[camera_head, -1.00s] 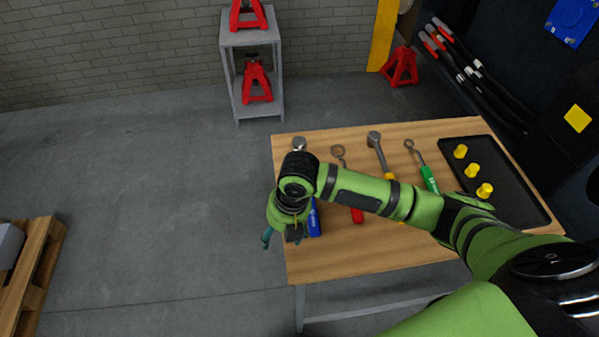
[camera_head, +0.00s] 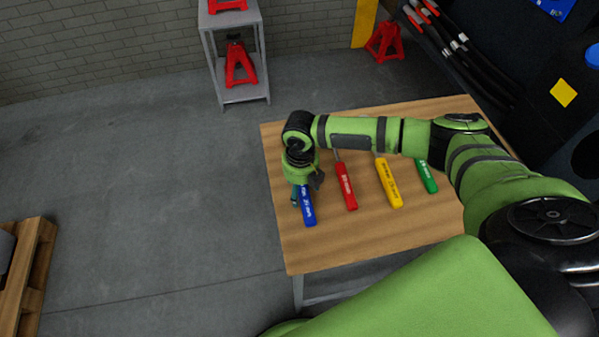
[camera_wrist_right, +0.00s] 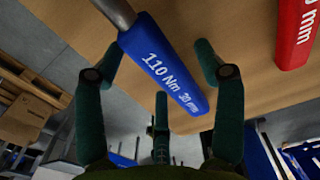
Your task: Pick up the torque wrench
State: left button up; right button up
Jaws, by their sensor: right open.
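Several wrenches with coloured handles lie side by side on the wooden table (camera_head: 350,240). The blue-handled wrench (camera_head: 309,212) is leftmost; its handle reads "110 Nm 30 mm" in the right wrist view (camera_wrist_right: 172,72). The red (camera_head: 346,188), yellow (camera_head: 389,184) and green (camera_head: 427,177) handles lie to its right. My right gripper (camera_head: 307,188) is over the upper part of the blue handle. In the wrist view its teal fingers (camera_wrist_right: 157,62) are spread open around the blue handle, without a visible grip. My right arm hides the wrench heads. My left gripper is not in view.
A grey shelf stand (camera_head: 207,50) with red jack stands (camera_head: 240,64) is behind the table. Another red stand (camera_head: 385,41) is on the floor nearby. A wooden pallet (camera_head: 28,270) lies at left. The table's front is clear.

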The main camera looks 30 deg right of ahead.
jog(key=shift+f, duration=0.1)
jog(key=shift+c, duration=1.2)
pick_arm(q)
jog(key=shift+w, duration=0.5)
pick_arm(e)
grip_shut()
jog(key=shift+w+r, duration=0.1)
jog(key=shift+r, duration=0.15)
jog(key=shift+r, duration=0.2)
jog(key=r, duration=0.2)
jog(key=r+b, duration=0.1)
jog(key=shift+s+d+r, duration=0.15)
jog(key=shift+s+r, duration=0.1)
jog(key=shift+r, duration=0.05)
pick_arm(q)
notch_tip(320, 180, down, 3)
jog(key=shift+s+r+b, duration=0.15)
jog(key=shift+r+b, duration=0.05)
jog(key=shift+b, duration=0.6)
pick_arm(e)
jog(key=s+d+r, duration=0.5)
jog(key=s+r, duration=0.1)
jog(key=s, duration=0.3)
jog(key=shift+s+d+r, duration=0.15)
jog(key=shift+s+r, duration=0.2)
jog(key=shift+s, duration=0.05)
